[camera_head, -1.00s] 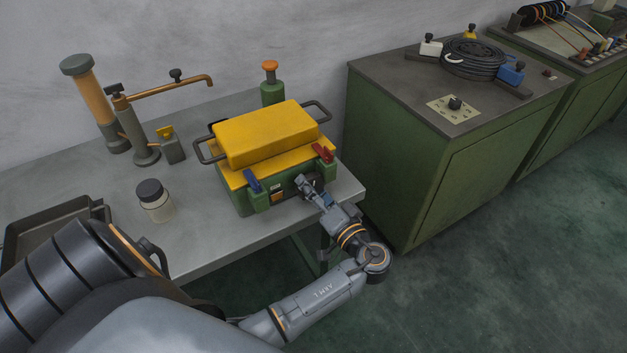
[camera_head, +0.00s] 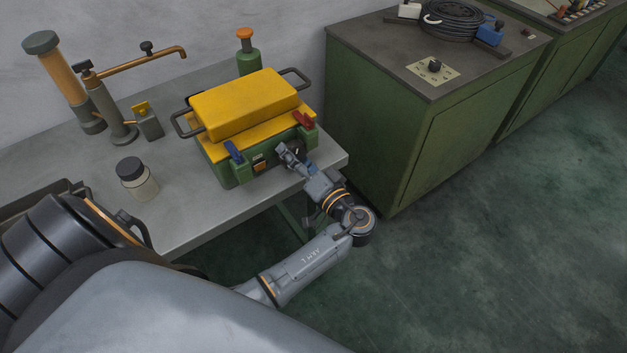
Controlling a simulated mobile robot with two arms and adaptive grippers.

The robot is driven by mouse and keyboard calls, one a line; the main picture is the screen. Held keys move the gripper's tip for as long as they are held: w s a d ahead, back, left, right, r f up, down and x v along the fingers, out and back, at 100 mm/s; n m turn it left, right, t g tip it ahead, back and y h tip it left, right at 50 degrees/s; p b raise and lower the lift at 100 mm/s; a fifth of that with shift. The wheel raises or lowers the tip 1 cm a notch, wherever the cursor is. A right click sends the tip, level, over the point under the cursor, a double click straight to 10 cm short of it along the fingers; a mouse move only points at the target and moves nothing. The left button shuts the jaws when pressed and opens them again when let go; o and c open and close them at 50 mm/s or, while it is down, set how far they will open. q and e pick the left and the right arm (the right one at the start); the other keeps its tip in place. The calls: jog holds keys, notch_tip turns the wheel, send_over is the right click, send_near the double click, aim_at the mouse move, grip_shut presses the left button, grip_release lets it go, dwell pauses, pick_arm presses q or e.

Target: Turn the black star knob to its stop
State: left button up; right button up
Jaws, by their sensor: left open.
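A black knob (camera_head: 434,66) stands on a pale marked plate (camera_head: 419,74) on the green cabinet's top; its shape is too small to confirm as a star. My left gripper (camera_head: 284,150) is open at the front face of the green box with a yellow lid (camera_head: 245,103), just below the red clamp (camera_head: 303,121). I cannot tell whether it touches the box. The gripper covers part of that face, so any knob behind it is hidden. My right gripper is out of view.
A blue clamp (camera_head: 233,151) is left of my gripper. A jar (camera_head: 137,180), a small grey-yellow block (camera_head: 147,121) and an orange-armed stand (camera_head: 112,105) occupy the grey table (camera_head: 200,205). The cabinet (camera_head: 375,130) stands to the right, with a cable coil (camera_head: 450,20) on top.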

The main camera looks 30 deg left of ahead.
pick_arm(q)
jog(key=n+b, duration=0.1)
jog(key=n, duration=0.3)
jog(key=shift+w+f, duration=0.1)
jog(key=shift+d+n, duration=0.15)
jog(key=shift+n, duration=0.35)
jog(key=b+v, duration=0.4)
jog(key=v, duration=1)
notch_tip(320, 180, down, 27)
jog(key=s+m+h+p, duration=0.1)
jog(key=m+h+p, duration=0.4)
jog(key=m+h, duration=0.4)
jog(key=shift+s+r+m, duration=0.25)
jog(key=shift+s+m, duration=0.1)
jog(key=shift+m, duration=0.95)
